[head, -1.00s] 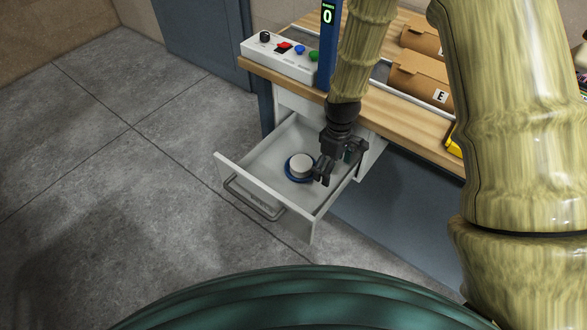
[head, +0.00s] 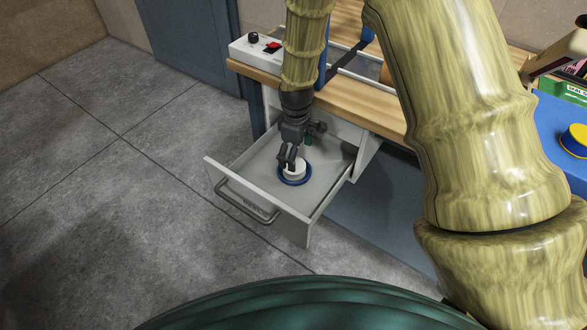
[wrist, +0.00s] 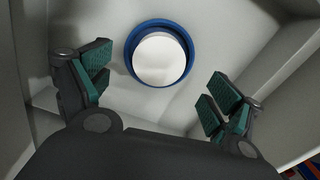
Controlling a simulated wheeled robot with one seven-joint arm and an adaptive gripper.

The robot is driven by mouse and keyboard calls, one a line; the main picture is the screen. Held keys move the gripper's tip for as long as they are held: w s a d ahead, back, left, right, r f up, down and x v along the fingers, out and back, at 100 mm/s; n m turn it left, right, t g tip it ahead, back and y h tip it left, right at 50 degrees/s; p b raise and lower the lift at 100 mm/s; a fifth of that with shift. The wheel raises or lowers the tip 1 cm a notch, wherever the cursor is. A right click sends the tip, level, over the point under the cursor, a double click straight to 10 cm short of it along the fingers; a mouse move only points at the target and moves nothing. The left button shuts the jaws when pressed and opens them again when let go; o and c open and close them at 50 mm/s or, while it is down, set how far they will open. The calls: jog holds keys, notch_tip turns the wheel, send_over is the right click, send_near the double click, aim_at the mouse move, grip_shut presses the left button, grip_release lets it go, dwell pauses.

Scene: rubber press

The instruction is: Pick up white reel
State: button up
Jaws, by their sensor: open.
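The white reel (head: 294,171) sits inside the open drawer (head: 250,180), with a blue ring around its base. In the wrist view the white reel (wrist: 159,58) shows as a round white disc inside a blue rim, at the upper middle, ahead of the fingers. My gripper (head: 288,162) is over the drawer, at the reel in the head view, and covers part of it. In the wrist view my gripper (wrist: 155,90) has its green-padded fingers wide apart, with nothing between them. Whether a finger touches the reel cannot be told.
A wooden worktop (head: 365,103) with a control box (head: 258,50) lies above the drawer. A blue surface with a yellow round object (head: 574,140) is at the right. Grey floor is clear at the left.

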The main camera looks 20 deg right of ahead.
jog(key=shift+w+a+f+p, duration=0.1)
jog(key=shift+f+p, duration=0.05)
jog(key=shift+f, duration=1.25)
jog(key=shift+a+f+p, duration=0.1)
jog(key=shift+f+p, duration=0.05)
jog(key=shift+f, duration=1.2)
jog(key=c, duration=1.2)
